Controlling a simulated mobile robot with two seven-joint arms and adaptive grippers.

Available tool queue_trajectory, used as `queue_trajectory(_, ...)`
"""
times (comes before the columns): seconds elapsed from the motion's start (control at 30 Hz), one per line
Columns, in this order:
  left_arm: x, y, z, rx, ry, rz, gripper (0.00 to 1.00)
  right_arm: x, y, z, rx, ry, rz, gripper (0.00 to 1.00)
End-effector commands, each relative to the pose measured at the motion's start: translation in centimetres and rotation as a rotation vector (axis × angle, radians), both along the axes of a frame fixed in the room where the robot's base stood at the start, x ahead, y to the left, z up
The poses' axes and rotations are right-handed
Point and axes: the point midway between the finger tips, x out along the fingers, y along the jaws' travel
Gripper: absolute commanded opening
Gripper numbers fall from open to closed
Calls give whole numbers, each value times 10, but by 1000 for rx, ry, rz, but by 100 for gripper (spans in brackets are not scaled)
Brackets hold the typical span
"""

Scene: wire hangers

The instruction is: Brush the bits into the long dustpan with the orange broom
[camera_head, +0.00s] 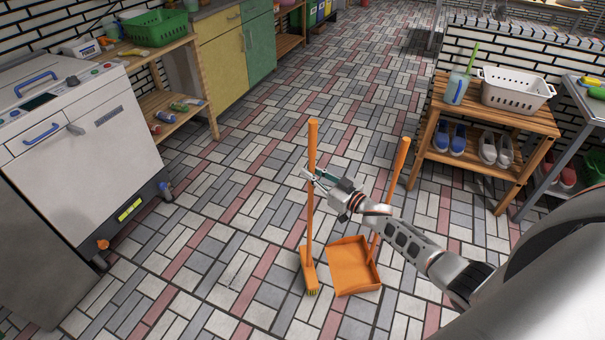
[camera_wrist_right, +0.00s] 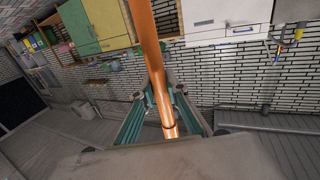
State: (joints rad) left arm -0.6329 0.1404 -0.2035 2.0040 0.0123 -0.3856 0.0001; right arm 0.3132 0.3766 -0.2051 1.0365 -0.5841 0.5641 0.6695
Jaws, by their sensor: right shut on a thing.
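The orange broom (camera_head: 311,225) stands nearly upright on the tiled floor in the head view, its bristled head at the bottom. My right gripper (camera_head: 313,176) is shut on the upper part of its handle. The handle also runs between the fingers in the right wrist view (camera_wrist_right: 155,65). The long orange dustpan (camera_head: 351,267) lies on the floor just right of the broom head. Its long handle (camera_head: 396,180) rises up and to the right, partly hidden behind my right arm. I cannot make out the bits on the patterned tiles. My left gripper is not in view.
A white machine (camera_head: 80,150) stands at the left. A wooden shelf (camera_head: 490,115) with shoes and a white basket (camera_head: 515,90) stands at the right. A green basket (camera_head: 155,27) sits on a shelf at the back left. The floor around the broom is open.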

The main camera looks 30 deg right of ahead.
Motion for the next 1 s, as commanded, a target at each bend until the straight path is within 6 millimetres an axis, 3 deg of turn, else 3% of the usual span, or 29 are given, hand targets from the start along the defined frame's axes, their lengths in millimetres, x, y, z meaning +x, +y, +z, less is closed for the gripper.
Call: queue_trajectory(1.0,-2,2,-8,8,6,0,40,-25,-98,6,-1,-4,0,0)
